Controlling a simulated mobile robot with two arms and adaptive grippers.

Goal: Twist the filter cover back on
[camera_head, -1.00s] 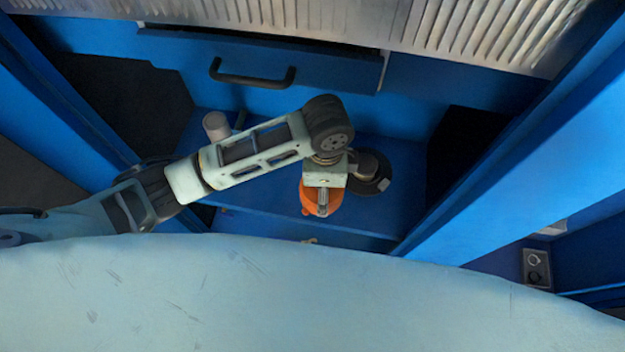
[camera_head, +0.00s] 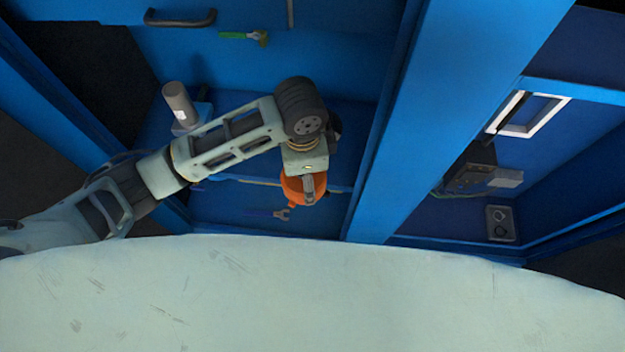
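My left arm reaches in from the left in the head view. Its gripper (camera_head: 308,184) points down at a round orange part (camera_head: 294,190), which looks like the filter cover. The fingers overlap the orange part and seem closed on it; the fingertips are not clearly seen. A dark shape (camera_head: 335,128) shows just behind the wrist, mostly hidden by my arm. I cannot make out the filter opening. My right gripper is not in view.
A blue cabinet surrounds the arm, with a thick blue post (camera_head: 440,110) to its right. A grey cylinder (camera_head: 180,104) stands left of the arm. A green-handled tool (camera_head: 245,37) and a wrench (camera_head: 270,213) lie inside. A grey socket box (camera_head: 501,223) is at right.

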